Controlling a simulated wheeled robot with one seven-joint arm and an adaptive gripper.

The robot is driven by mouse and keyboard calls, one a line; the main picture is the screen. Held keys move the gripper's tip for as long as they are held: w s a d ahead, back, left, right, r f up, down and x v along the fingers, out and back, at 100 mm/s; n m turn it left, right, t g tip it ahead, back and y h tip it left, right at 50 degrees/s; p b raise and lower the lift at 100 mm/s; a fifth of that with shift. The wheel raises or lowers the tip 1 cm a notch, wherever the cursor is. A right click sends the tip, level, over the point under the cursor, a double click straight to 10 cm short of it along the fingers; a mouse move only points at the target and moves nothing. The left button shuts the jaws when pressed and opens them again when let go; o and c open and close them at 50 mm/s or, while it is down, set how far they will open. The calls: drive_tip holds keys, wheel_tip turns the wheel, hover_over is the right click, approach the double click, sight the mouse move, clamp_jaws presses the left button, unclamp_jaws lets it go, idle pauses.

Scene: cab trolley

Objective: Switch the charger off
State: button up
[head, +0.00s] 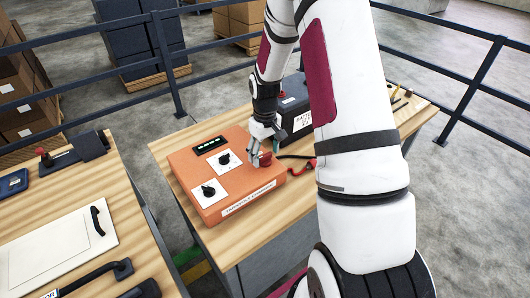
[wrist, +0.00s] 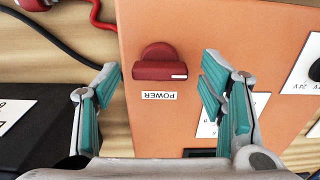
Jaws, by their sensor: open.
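The charger (head: 187,165) is an orange box on the wooden table, with a dark display (head: 208,143) and two black dials on white plates. Its red power switch (head: 265,159) is at the right end of the top. In the wrist view the red switch (wrist: 160,62) has its bar lying crosswise, with a white mark at the bar's right end. An upside-down "POWER" label (wrist: 159,95) is beside it. My gripper (head: 259,153) is over this switch. In the wrist view my gripper (wrist: 158,82) is open, its teal-padded fingers either side of the switch with gaps.
A dark battery box (head: 295,103) stands behind the charger, partly hidden by my arm. Red and black cables (head: 297,157) lie to the charger's right. A second table with a white panel (head: 62,248) is at left. Dark railings (head: 175,75) run behind.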

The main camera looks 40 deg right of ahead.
sight(265, 155)
wheel_tip(265, 155, up, 12)
idle(0.5)
idle(0.4)
drive_tip(key=s+a+r+t, duration=0.1)
drive_tip(key=s+a+r, duration=0.35)
drive_tip(key=r, duration=0.25)
drive_tip(key=s+a+r+t, duration=0.1)
drive_tip(key=s+a+r, duration=0.2)
drive_tip(key=a+r, duration=0.3)
drive_tip(key=s+a+r+t, duration=0.1)
drive_tip(key=s+a+r, duration=0.2)
drive_tip(key=s, duration=0.4)
drive_tip(key=s+a+r+t, duration=0.2)
drive_tip(key=s+a+r, duration=0.1)
drive_tip(key=s, duration=0.5)
drive_tip(key=shift+a+r+m+t, duration=0.25)
drive_tip(key=shift+a+m+t, duration=0.05)
drive_tip(key=shift+a, duration=0.2)
